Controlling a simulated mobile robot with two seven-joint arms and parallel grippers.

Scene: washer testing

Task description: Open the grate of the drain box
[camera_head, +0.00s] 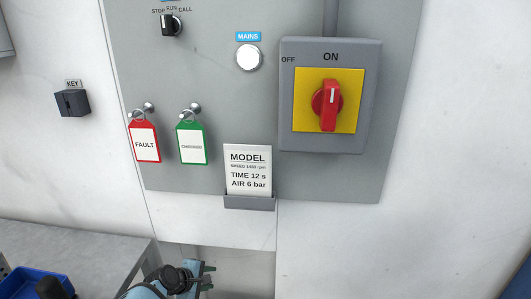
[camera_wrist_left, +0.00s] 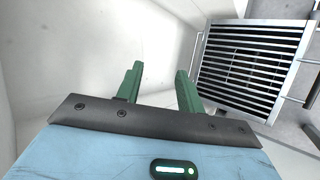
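The grate (camera_wrist_left: 252,62), a panel of dark slats in a light metal frame, shows at the upper right of the left wrist view. It looks shut, though the box behind it is mostly hidden. My left gripper (camera_wrist_left: 157,84) is open and empty, with its two green fingers apart, to the left of the grate and not touching it. In the head view my left gripper (camera_head: 208,277) shows at the bottom, below the wall panel. The grate is not visible in the head view. My right gripper is in neither view.
A grey control panel (camera_head: 210,120) with a red rotary switch (camera_head: 326,104), tags and a model card (camera_head: 248,170) is on the wall above. A blue tray (camera_head: 40,284) sits on a grey worktop (camera_head: 70,245) at lower left. Metal rods (camera_wrist_left: 306,72) run beside the grate.

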